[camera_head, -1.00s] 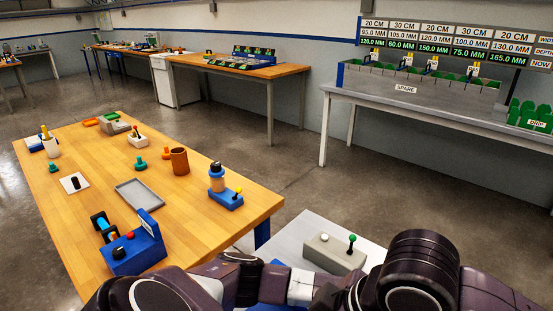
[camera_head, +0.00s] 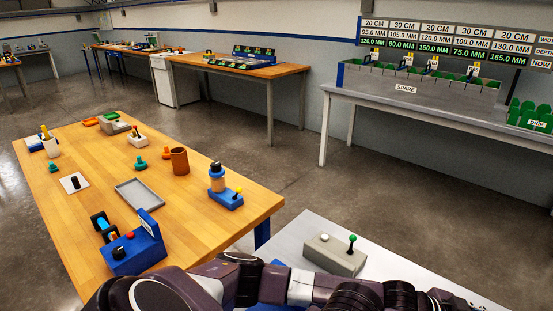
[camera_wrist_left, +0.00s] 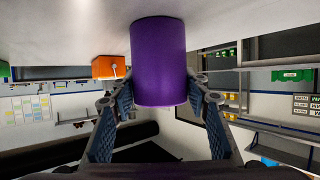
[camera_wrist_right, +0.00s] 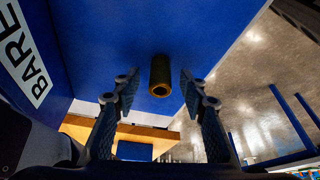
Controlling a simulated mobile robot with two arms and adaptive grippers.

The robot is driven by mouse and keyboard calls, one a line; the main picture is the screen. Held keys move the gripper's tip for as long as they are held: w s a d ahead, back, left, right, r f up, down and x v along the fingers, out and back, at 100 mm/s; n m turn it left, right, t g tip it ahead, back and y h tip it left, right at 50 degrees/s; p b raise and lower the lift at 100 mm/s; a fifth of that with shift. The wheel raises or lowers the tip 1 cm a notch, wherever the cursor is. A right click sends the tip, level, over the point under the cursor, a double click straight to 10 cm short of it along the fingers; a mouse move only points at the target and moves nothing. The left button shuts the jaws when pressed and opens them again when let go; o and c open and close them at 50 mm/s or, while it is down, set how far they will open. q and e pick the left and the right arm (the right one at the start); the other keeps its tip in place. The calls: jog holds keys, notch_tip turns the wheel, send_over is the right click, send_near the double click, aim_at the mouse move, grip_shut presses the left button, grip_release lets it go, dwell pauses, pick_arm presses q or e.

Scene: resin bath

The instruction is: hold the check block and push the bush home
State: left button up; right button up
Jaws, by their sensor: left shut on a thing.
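In the left wrist view my left gripper (camera_wrist_left: 160,95) is shut on a purple cylinder (camera_wrist_left: 159,55), one finger on each side. I cannot tell whether this is the check block. In the right wrist view a short brass-rimmed dark tube, likely the bush (camera_wrist_right: 160,75), stands against a blue surface (camera_wrist_right: 140,30) with a white "BARE" label (camera_wrist_right: 22,55). My right gripper (camera_wrist_right: 158,79) is open, with the tube between its fingertips and a gap on each side. How deep the tube sits is unclear. In the head view both grippers are hidden.
A grey box (camera_head: 335,256) with a white button and green-knobbed lever stands on the pale table (camera_head: 300,232) before me. At left, a wooden table (camera_head: 100,150) holds a blue fixture (camera_head: 135,255), grey tray (camera_head: 139,194) and brown cup (camera_head: 180,160). Floor between tables is clear.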

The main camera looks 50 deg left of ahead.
grip_shut()
dwell(0.4)
notch_tip(320, 180, up, 10)
dwell(0.4)
